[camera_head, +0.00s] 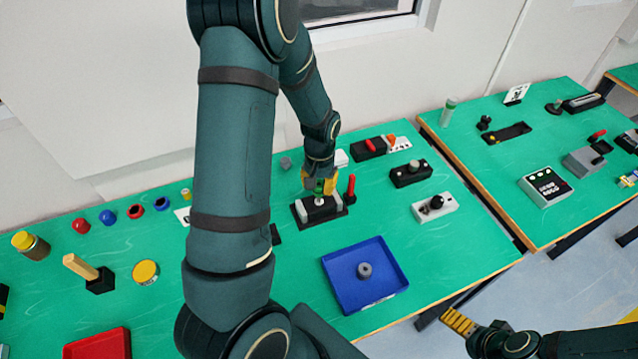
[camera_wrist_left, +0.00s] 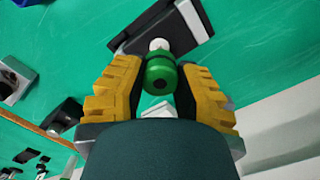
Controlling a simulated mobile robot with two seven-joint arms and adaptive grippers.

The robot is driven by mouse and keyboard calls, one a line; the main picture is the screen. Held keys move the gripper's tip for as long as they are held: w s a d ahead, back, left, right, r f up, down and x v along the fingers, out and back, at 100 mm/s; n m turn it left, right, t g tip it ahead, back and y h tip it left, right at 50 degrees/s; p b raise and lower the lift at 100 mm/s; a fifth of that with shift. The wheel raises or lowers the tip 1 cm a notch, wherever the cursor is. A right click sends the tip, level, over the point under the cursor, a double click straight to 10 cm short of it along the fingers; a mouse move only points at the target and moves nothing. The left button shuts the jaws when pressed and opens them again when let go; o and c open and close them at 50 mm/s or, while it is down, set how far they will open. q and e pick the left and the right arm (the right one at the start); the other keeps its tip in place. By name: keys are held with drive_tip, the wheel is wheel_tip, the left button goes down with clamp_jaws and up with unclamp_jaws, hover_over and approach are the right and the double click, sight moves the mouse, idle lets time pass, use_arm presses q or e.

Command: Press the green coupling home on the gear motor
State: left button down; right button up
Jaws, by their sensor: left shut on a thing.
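My left gripper (camera_head: 319,184) is shut on the green coupling (camera_head: 319,188), right above the gear motor (camera_head: 318,210). In the left wrist view the coupling (camera_wrist_left: 160,73) sits between the yellow fingers of my gripper (camera_wrist_left: 160,84), with a dark hole in its near end. A white shaft (camera_wrist_left: 159,44) shows just beyond the coupling, against the dark gear motor body (camera_wrist_left: 182,27). I cannot tell how far the coupling is on the shaft. My right gripper (camera_head: 459,321) is low at the table's front edge, away from the motor; its jaw opening is unclear.
A red-handled piece (camera_head: 351,187) stands close at the motor's right. A blue tray (camera_head: 338,289) holding a grey round part (camera_head: 365,270) lies in front. A grey block with a black knob (camera_head: 436,206) and a black block (camera_head: 410,174) stand to the right. Bare table lies between them.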

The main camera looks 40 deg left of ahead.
sight(320, 182)
use_arm(q)
drive_tip(key=shift+f+b, duration=0.7)
drive_tip(key=shift+f, duration=0.15)
drive_tip(key=c, duration=0.7)
unclamp_jaws()
drive_tip(key=shift+c, duration=0.2)
drive_tip(key=shift+r, duration=0.1)
wheel_tip(320, 182, up, 12)
drive_tip(key=shift+w, duration=0.2)
idle(0.5)
